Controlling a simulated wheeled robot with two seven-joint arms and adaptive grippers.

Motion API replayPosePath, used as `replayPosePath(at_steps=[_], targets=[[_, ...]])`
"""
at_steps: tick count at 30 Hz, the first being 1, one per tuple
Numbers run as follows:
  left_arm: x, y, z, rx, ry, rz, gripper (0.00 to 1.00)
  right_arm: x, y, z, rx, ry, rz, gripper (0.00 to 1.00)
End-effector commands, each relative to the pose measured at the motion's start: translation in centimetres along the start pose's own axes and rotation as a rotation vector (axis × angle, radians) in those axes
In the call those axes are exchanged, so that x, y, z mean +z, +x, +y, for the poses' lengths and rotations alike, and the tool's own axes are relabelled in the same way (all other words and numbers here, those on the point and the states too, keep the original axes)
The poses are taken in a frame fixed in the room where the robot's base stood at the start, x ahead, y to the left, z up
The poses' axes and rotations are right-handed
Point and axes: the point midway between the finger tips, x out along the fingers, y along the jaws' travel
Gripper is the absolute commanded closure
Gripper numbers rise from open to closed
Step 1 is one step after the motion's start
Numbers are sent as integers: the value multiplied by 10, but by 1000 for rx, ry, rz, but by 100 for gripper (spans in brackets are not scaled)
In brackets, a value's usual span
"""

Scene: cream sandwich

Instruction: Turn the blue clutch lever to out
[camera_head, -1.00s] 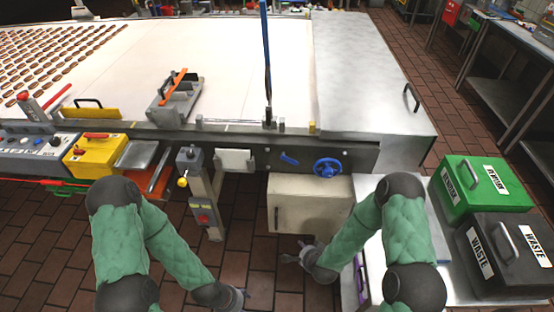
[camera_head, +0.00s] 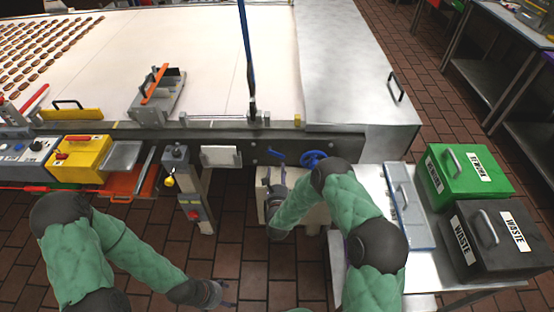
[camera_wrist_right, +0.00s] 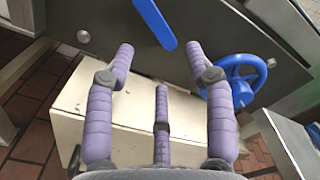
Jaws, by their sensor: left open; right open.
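The blue clutch lever (camera_head: 276,155) sits on the dark side rail of the conveyor, left of the blue handwheel (camera_head: 313,158). In the right wrist view the lever (camera_wrist_right: 155,24) is a flat blue bar, slanting at the top of the picture, just beyond the fingertips. My right gripper (camera_head: 270,178) is open and empty just below the lever; its purple fingers (camera_wrist_right: 160,48) are spread on either side of the lever's lower end, without visible contact. My left gripper (camera_head: 229,293) is open and empty, low over the floor, far from the lever.
The handwheel (camera_wrist_right: 232,85) is close to the right-hand finger. A cream box (camera_wrist_right: 150,125) lies below the gripper. Green (camera_head: 463,180) and black (camera_head: 490,240) bins stand at right.

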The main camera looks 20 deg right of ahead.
Motion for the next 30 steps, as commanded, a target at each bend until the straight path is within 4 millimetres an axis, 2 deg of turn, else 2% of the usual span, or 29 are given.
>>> replayPosePath(at_steps=[6, 12, 18, 25, 26, 30], targets=[[0, 8, -3, 0, 0, 0, 36, -1, 40, 1, -2, 0, 1, 46], [0, 12, -4, 0, 0, 0, 36, -1, 64, 1, 1, -1, 0, 46], [-1, 13, -5, 0, 0, 0, 36, 0, 74, 1, 2, -2, 0, 46], [-1, 13, -5, 0, 0, 0, 36, 0, 74, 0, 2, -2, 0, 46], [-1, 13, -5, 0, 0, 0, 36, 0, 74, 0, 2, -2, 0, 49], [-1, 13, -5, 0, 0, 0, 36, 0, 74, 0, 2, -2, 0, 88]])
